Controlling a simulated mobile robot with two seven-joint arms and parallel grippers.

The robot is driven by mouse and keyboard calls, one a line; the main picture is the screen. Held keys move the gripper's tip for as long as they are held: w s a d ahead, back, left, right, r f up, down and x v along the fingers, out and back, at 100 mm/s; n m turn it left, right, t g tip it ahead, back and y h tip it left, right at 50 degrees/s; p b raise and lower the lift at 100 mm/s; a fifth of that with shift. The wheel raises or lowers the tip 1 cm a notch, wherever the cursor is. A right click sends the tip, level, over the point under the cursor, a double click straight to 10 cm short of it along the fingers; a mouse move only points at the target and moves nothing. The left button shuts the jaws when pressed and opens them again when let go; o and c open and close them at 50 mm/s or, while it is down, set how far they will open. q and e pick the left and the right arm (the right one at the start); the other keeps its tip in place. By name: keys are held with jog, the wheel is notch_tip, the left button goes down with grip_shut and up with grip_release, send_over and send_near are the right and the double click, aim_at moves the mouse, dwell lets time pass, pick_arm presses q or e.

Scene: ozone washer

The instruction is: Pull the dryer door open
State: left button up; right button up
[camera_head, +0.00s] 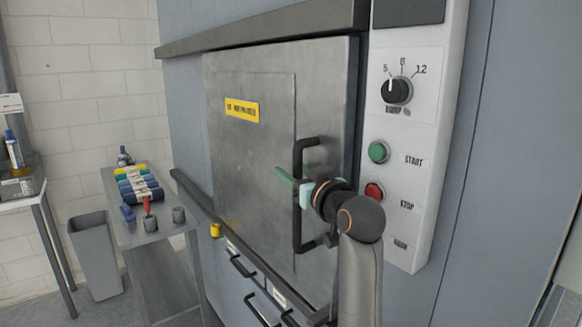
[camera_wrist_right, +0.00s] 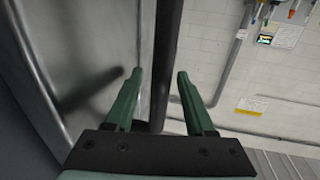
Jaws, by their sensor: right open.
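The dryer door (camera_head: 250,165) is a large grey metal panel with a yellow label, and looks shut in the head view. Its black upright bar handle (camera_head: 298,222) is on the right edge. My right gripper (camera_head: 283,177) is at the middle of the handle, with a green finger showing past the bar. In the right wrist view, the dark handle bar (camera_wrist_right: 167,60) runs between the two green fingers (camera_wrist_right: 157,75), with gaps on both sides. The gripper is open. My left gripper is not in view.
A control panel (camera_head: 408,225) with a dial (camera_head: 397,90), a green button (camera_head: 379,152) and a red button (camera_head: 374,192) is right of the door. Rails run above and below the door. A side table (camera_head: 150,235) with coloured rolls and a grey bin (camera_head: 96,255) stand left.

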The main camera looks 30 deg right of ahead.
jog(key=shift+w+d, duration=0.1)
jog(key=shift+w, duration=0.75)
grip_shut()
dwell(0.9)
